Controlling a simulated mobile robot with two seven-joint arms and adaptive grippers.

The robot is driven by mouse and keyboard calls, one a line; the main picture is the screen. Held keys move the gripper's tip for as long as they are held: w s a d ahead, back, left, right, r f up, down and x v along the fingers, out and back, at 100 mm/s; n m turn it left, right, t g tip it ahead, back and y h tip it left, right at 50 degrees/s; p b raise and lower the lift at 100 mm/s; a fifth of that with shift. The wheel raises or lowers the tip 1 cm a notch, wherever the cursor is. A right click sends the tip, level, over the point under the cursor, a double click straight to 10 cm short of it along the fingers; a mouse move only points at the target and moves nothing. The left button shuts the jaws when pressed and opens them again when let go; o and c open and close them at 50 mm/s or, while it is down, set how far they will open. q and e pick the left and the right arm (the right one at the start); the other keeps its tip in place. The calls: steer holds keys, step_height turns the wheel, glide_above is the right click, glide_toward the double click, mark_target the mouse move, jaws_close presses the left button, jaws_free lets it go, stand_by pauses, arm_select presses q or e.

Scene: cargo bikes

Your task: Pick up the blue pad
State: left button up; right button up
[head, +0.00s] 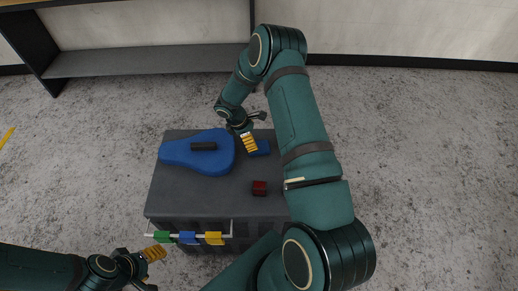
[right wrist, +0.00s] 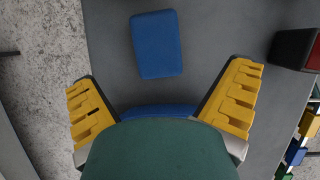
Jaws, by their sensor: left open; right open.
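The blue pad (head: 261,148) is a small, flat, rounded block lying on the dark grey box top (head: 210,204). In the right wrist view the pad (right wrist: 156,44) lies beyond my open fingers, roughly centred between them and not touched. My right gripper (head: 250,143) is open and empty over the box, just left of the pad in the head view; its yellow fingers (right wrist: 160,80) spread wide in the right wrist view. My left gripper (head: 154,253) is open, low at the front left, off the box and away from the pad.
A large blue saddle-shaped piece (head: 215,163) with a black bar lies left of the pad. A dark red block (head: 259,188) sits in front of it. A rail with green, blue and yellow clips (head: 187,237) runs along the box's front. A shelf (head: 140,62) stands behind.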

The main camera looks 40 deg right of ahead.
mark_target(258, 146)
steer(key=shift+w+b+x, duration=0.15)
steer(key=shift+b+x, duration=0.2)
steer(key=shift+x, duration=1.65)
steer(key=shift+w+b+x, duration=0.1)
steer(key=shift+b+x, duration=0.2)
steer(key=shift+x, duration=1.65)
steer(key=shift+f+b, duration=0.3)
steer(key=shift+b, duration=0.1)
steer(key=c, duration=1.1)
